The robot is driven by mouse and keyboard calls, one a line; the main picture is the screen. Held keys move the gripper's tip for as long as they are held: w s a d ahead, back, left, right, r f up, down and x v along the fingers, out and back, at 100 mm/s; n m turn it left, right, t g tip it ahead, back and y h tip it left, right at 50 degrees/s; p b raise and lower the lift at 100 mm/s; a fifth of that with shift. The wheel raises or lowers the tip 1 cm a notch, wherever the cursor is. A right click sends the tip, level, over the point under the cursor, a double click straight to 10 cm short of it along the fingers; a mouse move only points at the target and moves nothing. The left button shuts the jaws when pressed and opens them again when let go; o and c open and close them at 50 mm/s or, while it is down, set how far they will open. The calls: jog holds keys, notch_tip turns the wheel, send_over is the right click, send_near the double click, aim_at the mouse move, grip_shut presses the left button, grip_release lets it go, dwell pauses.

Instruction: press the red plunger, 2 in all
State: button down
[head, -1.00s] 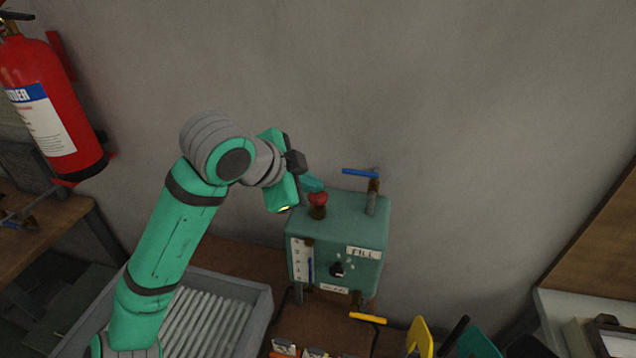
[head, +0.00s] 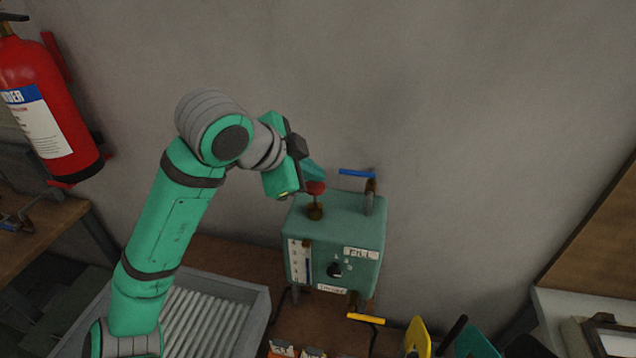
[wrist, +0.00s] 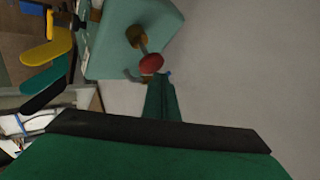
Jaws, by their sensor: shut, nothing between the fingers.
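The red plunger (head: 316,187) stands on top of the green box (head: 340,222). Its knob is raised, and a length of stem shows above its brass collar. The knob also shows in the wrist view (wrist: 151,63), just beyond the fingertips. My gripper (head: 316,172) is shut and empty, its tip right at the knob's upper edge in the head view. In the wrist view the closed green fingers (wrist: 162,90) reach toward the knob. I cannot tell whether they touch it.
A blue-handled valve (head: 358,173) rises from the box beside the plunger. A yellow lever (head: 366,319) sits below the box. A grey ribbed tray (head: 258,312) lies left of it. A fire extinguisher (head: 42,100) hangs at far left. The wall stands close behind.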

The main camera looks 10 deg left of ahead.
aim_at(310, 187)
jog(key=shift+s+a+r, duration=0.15)
jog(key=shift+a+r, duration=0.2)
jog(key=shift+r, duration=0.2)
jog(key=shift+d, duration=0.1)
jog(key=shift+r, duration=0.2)
jog(key=shift+w+r, duration=0.2)
jog(key=shift+r, duration=2.05)
jog(key=shift+d, duration=0.2)
jog(key=shift+a, duration=0.15)
jog(key=shift+s+a, duration=0.15)
